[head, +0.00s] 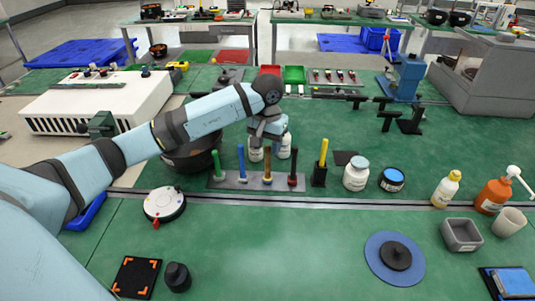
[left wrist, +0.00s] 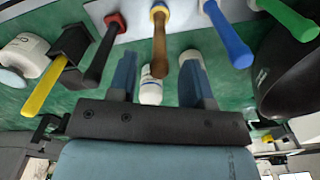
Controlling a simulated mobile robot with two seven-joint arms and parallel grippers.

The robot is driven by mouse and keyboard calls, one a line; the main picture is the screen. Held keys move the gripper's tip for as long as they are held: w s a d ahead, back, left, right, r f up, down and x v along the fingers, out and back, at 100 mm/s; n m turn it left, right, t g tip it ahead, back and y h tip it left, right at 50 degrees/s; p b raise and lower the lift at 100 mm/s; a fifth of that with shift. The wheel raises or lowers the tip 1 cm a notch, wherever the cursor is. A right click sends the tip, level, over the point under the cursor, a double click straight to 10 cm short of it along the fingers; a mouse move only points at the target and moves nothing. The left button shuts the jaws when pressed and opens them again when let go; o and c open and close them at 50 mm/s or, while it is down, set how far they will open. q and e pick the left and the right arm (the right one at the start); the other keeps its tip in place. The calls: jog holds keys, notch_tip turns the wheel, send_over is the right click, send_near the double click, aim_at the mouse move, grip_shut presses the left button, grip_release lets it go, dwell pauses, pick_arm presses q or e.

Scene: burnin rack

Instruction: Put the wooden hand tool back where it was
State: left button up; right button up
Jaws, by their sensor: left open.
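The wooden hand tool (head: 267,163) has a brown handle with a yellowish collar. It stands upright in the grey rack (head: 228,182), between a blue-handled tool (head: 241,161) and a dark one with a red collar (head: 292,165). In the left wrist view the wooden handle (left wrist: 159,48) lies between the directions of the two fingers, just beyond their tips. My left gripper (head: 268,136) is above and behind the rack, open; its blue fingers (left wrist: 158,72) also show in the left wrist view, with nothing gripped. My right gripper is not in view.
A green-handled tool (head: 216,163) shares the rack. A yellow handle (head: 323,153) stands in a black holder right of it. White bottles (head: 284,146) stand behind the rack, close to my gripper. A dark bowl (head: 190,163) is at left.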

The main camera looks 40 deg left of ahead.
pick_arm(q)
notch_tip(320, 180, up, 8)
jog(key=shift+r, duration=0.1)
dwell(0.7)
